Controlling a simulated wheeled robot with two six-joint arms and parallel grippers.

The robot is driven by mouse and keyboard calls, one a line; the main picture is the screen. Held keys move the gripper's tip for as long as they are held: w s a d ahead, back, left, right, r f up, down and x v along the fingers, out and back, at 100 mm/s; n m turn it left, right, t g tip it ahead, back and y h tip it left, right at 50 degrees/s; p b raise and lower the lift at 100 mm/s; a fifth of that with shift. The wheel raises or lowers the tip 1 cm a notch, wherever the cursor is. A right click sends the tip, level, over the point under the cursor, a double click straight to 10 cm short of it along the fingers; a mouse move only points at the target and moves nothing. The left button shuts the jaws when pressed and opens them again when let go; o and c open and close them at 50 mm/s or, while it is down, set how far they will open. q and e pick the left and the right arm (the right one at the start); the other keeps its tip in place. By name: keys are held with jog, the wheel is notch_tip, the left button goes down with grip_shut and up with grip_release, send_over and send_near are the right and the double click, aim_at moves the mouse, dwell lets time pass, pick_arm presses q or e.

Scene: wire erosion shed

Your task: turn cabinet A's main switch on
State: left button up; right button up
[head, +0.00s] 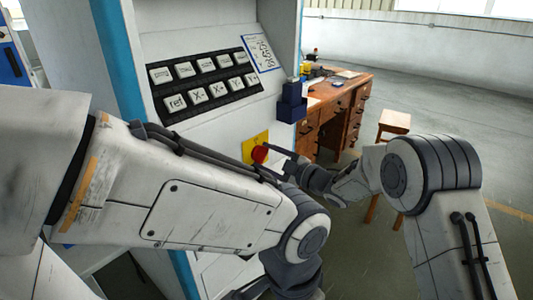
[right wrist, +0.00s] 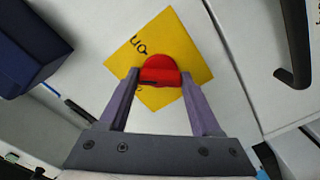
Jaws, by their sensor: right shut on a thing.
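Cabinet A's main switch is a red rotary knob (head: 260,154) on a yellow plate (head: 249,147) low on the pale cabinet front. In the right wrist view the red knob (right wrist: 160,68) sits on the yellow plate (right wrist: 195,50), which carries partly hidden dark lettering. My right gripper (right wrist: 160,80) is shut on the knob, one finger at each side; in the head view its fingers (head: 270,152) reach the knob from the right. My left arm crosses in front of the cabinet; its wrist is at the bottom edge, and its fingers cannot be made out.
A black keypad (head: 205,84) with several white keys is above the switch. A dark blue box (head: 292,101) juts from the cabinet's right side. A wooden desk (head: 338,103) and a stool (head: 394,122) stand behind. The floor at the right is open.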

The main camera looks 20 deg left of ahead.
jog(key=m+p, duration=0.3)
jog(key=m, duration=0.2)
jog(key=shift+m, duration=0.3)
jog(key=shift+m+p, duration=0.95)
jog(key=shift+m, duration=0.95)
jog(key=o, duration=1.4)
jog(key=shift+d, duration=0.1)
jog(key=v, duration=1)
jog(key=shift+s+d+b, duration=0.1)
jog(key=shift+d+b, duration=0.05)
jog(key=shift+b, duration=0.15)
